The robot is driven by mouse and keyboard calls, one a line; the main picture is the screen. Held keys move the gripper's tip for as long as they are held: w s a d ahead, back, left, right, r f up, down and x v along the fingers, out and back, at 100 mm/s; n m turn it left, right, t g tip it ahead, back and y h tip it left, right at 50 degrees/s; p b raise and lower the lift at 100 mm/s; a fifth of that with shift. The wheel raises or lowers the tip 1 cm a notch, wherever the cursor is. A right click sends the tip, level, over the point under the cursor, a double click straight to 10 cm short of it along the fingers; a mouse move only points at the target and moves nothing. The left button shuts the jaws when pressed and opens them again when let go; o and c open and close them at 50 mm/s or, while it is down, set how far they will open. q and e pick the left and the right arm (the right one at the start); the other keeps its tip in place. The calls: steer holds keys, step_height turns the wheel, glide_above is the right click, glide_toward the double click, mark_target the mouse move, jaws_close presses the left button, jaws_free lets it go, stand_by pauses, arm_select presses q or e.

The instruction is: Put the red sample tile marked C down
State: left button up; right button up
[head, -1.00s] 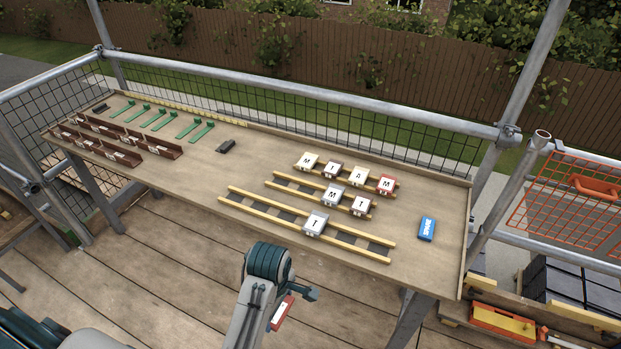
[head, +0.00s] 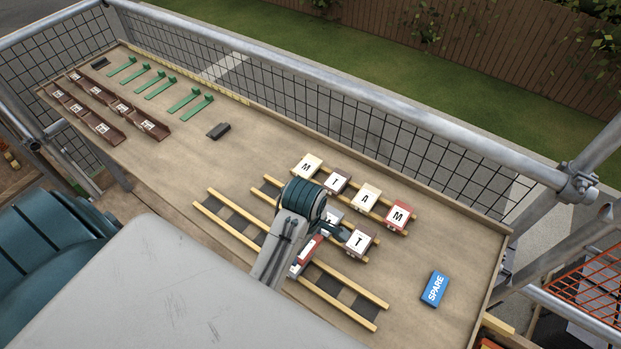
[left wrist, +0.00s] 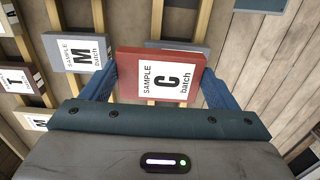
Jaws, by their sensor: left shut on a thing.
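The red sample tile marked C (left wrist: 160,78) is between the two blue fingers of my left gripper (left wrist: 158,88), which is shut on it. In the head view the red tile (head: 305,256) shows beside my left gripper (head: 326,236), over or close above the front rack (head: 352,297). I cannot tell whether it touches the rack. A grey tile lies partly hidden behind it in the left wrist view (left wrist: 178,46). A grey tile marked M (left wrist: 78,54) lies to its left there. My right gripper is not in view.
Tiles marked M (head: 308,166), T (head: 336,182), A (head: 366,197) and a red M (head: 398,217) fill the back rack. A T tile (head: 358,242) sits in front. A blue SPARE block (head: 434,289) lies right. Brown holders (head: 101,126) and green pieces (head: 160,87) stand far left.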

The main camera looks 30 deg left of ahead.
arm_select(q)
steer(key=w+a+p, duration=0.1)
steer(key=w+a, duration=0.2)
steer(key=w, duration=0.1)
steer(key=w+a+p, duration=0.2)
steer(key=w+a, duration=0.1)
steer(key=w, duration=0.1)
steer(key=w+a+f+p, duration=0.1)
steer(key=w+a+p, duration=0.1)
steer(key=w+a, duration=0.1)
steer(key=shift+w+a, duration=0.15)
steer(key=shift+w, duration=0.25)
steer(key=shift+w+a, duration=0.4)
step_height(320, 180, down, 3)
steer(key=shift+f+p, duration=0.2)
steer(key=shift+p, duration=0.8)
steer(key=shift+f, duration=0.2)
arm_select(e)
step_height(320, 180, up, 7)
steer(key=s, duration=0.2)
arm_select(q)
steer(key=shift+f, duration=0.15)
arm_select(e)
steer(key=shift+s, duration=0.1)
arm_select(q)
steer(key=shift+f, duration=0.3)
steer(key=o, duration=1)
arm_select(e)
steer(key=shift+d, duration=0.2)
